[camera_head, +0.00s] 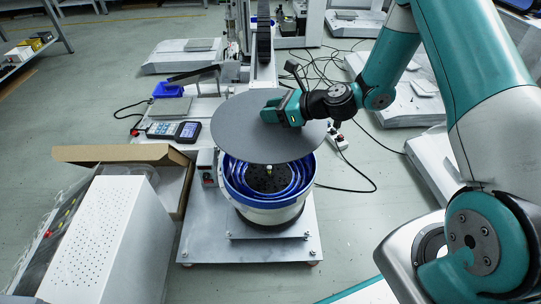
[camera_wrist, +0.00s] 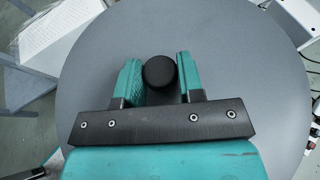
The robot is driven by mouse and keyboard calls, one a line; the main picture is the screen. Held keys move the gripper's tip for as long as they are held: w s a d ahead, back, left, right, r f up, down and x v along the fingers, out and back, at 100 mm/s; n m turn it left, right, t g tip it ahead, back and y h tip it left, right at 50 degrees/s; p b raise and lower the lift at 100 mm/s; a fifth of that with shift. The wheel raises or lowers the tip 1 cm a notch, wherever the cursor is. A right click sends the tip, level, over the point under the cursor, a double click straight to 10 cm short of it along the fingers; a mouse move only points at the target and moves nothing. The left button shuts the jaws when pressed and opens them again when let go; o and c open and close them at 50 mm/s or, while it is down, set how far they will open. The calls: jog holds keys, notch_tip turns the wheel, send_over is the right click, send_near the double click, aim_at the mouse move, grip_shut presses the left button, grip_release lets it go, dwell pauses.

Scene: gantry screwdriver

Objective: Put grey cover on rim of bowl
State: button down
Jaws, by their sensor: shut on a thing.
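The grey cover (camera_head: 240,128) is a flat round disc in the head view, held above the bowl and overlapping its far part. Its surface fills much of the wrist view (camera_wrist: 230,65). My gripper (camera_head: 283,111) is shut on the cover's black round knob (camera_wrist: 159,72), with a teal finger on each side in the wrist view (camera_wrist: 160,78). The bowl (camera_head: 272,200) has blue inner ledges and a silver outer wall. Its near part shows below the cover, and its far rim is hidden. The cover looks apart from the near rim; contact at the far side cannot be told.
The bowl stands on a metal base plate (camera_head: 250,246). A white perforated box (camera_head: 112,235) and an open cardboard box (camera_head: 172,185) are at left. A handheld meter (camera_head: 187,131) lies behind, left of the cover. Black cables (camera_head: 352,188) run on the floor at right.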

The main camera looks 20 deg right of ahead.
notch_tip(320, 180, down, 15)
jog(key=b, duration=0.6)
jog(key=shift+r, duration=0.15)
jog(key=shift+f, duration=0.6)
jog(key=c, duration=0.7)
grip_release()
jog(key=shift+c, duration=0.2)
